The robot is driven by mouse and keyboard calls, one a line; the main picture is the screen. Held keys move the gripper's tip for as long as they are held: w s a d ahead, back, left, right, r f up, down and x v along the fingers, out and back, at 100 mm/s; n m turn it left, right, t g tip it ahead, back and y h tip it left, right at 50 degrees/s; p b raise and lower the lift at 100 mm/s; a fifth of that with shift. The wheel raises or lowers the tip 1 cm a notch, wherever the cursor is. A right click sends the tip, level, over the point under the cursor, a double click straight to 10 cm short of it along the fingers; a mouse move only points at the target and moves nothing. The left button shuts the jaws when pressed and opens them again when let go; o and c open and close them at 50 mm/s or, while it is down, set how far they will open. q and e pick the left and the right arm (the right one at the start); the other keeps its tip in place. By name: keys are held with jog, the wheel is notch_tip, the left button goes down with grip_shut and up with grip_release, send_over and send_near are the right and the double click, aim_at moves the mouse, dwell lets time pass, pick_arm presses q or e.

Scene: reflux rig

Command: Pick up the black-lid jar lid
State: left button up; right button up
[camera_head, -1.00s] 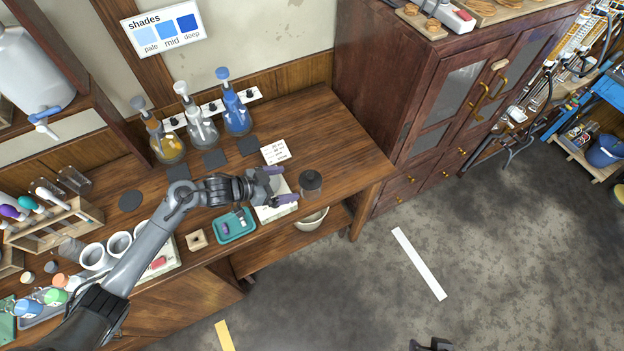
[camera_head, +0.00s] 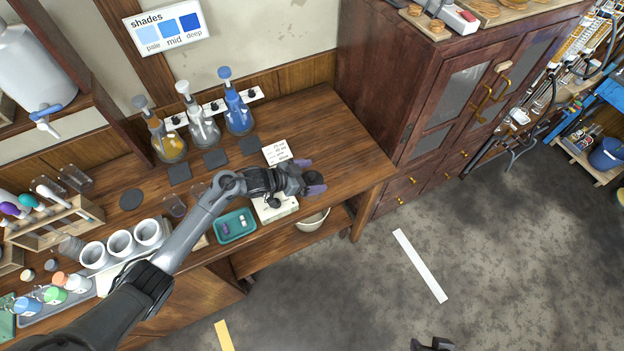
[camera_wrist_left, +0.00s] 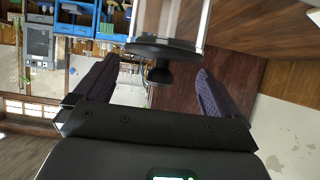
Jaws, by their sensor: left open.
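The black-lid jar shows in the left wrist view as a clear glass body (camera_wrist_left: 182,18) under a black disc lid (camera_wrist_left: 165,47) with a round black knob (camera_wrist_left: 159,73). My left gripper (camera_wrist_left: 159,66) is open, with one finger on either side of the knob and visible gaps to both. In the head view my left gripper (camera_head: 311,177) is over the jar at the right part of the bench and hides most of it. A dark part at the bottom edge of the head view (camera_head: 432,345) looks like my right gripper; its jaws cannot be made out.
A white device (camera_head: 276,209) and a teal tray (camera_head: 235,226) stand left of the jar on the wooden bench (camera_head: 345,165). A white card (camera_head: 277,152) lies behind. Several flasks, including a blue one (camera_head: 238,115), stand along the wall. A tall cabinet (camera_head: 385,90) rises at the right.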

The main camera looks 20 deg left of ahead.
pick_arm(q)
jog(key=shift+w+d+f, duration=0.15)
jog(key=shift+f, duration=0.2)
jog(key=c, duration=1.8)
